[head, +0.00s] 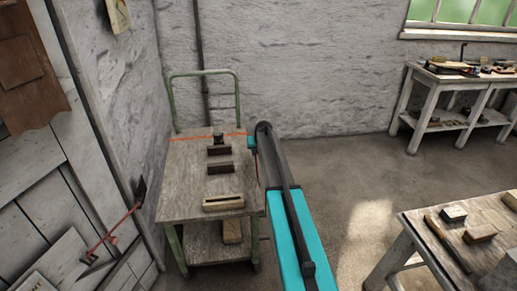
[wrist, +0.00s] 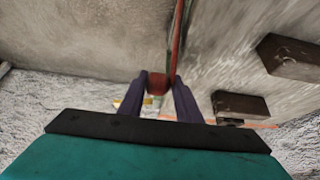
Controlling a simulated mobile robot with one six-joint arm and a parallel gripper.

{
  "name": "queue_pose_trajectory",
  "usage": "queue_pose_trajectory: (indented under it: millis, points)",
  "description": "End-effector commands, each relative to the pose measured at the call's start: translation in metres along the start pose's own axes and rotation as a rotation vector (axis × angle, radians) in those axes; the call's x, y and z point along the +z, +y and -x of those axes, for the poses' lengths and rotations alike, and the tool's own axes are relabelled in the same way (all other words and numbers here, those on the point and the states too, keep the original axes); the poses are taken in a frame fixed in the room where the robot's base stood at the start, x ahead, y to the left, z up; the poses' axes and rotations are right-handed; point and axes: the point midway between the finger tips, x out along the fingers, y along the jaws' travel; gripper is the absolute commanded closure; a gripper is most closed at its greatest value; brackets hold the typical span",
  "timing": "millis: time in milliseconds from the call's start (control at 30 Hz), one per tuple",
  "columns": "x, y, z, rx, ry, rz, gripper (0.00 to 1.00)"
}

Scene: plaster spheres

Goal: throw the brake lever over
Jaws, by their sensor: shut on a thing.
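My gripper (wrist: 159,82) shows in the wrist view with its two purple fingers closed on a red grip. The grip appears to be the end of the brake lever (wrist: 158,86), and a thin red and green bar runs up from beside it along the cart's edge. In the head view my arm reaches to the right edge of the wooden-topped cart (head: 180,204), where the teal wrist hides most of the fingers. The lever cannot be made out in the head view, so its angle is unclear.
Dark blocks (head: 219,169) and a pale slotted block (head: 223,203) lie on the cart top. A green handle frame (head: 204,72) rises behind it. A workbench (head: 400,232) stands at front right, another bench (head: 437,83) at the back right. Floor between is open.

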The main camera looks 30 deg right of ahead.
Motion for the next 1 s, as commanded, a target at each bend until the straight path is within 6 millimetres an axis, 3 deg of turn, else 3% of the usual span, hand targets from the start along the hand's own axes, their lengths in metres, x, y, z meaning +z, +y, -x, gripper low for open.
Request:
queue_pose_trajectory:
  millis: [33,567,600,667,1000]
  points:
    - [0.0120,0.0104,-0.0042,0.012,-0.029,0.003,1.00]
    - [0.0162,0.0180,-0.0037,0.014,-0.045,-0.001,1.00]
    - [0.0163,0.0185,-0.0037,0.014,-0.045,-0.002,0.64]
    - [0.0159,0.0189,-0.0034,0.014,-0.045,-0.003,0.55]
    - [0.0110,0.0159,0.0002,0.010,-0.036,-0.004,0.55]
